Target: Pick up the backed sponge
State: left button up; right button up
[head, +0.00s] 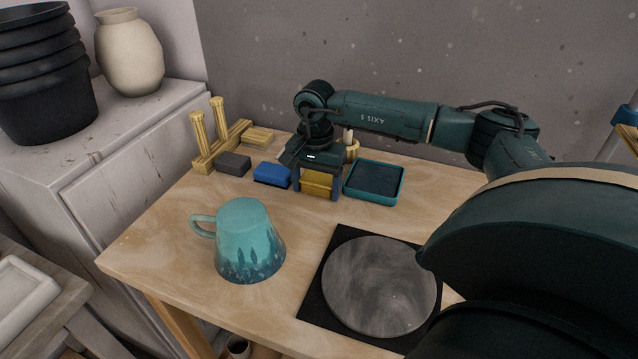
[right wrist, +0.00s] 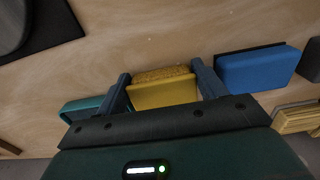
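Two block sponges stand at the back of the wooden table. The yellow one (head: 317,183) has a rough, darker layer along one side, seen in the right wrist view (right wrist: 163,90). The blue one (head: 271,173) has a dark layer at its base; it also shows in the right wrist view (right wrist: 257,68). My right gripper (head: 318,190) points down over the yellow sponge, one finger on each side. The fingers look very close to its sides, but contact is not clear. In the right wrist view the fingers (right wrist: 162,92) flank it too. My left gripper is not in view.
A teal tray (head: 400,186) stands just right of the gripper. A dark grey block (head: 234,163) and a wooden rack (head: 205,150) stand left. A teal mug (head: 248,240) and a grey disc (head: 380,285) on a black mat are in front. Bare table lies between.

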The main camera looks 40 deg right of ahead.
aim_at(316, 182)
jog(key=c, duration=0.4)
notch_tip(316, 182, up, 10)
jog(key=shift+r, duration=0.1)
jog(key=o, duration=0.4)
jog(key=c, duration=0.3)
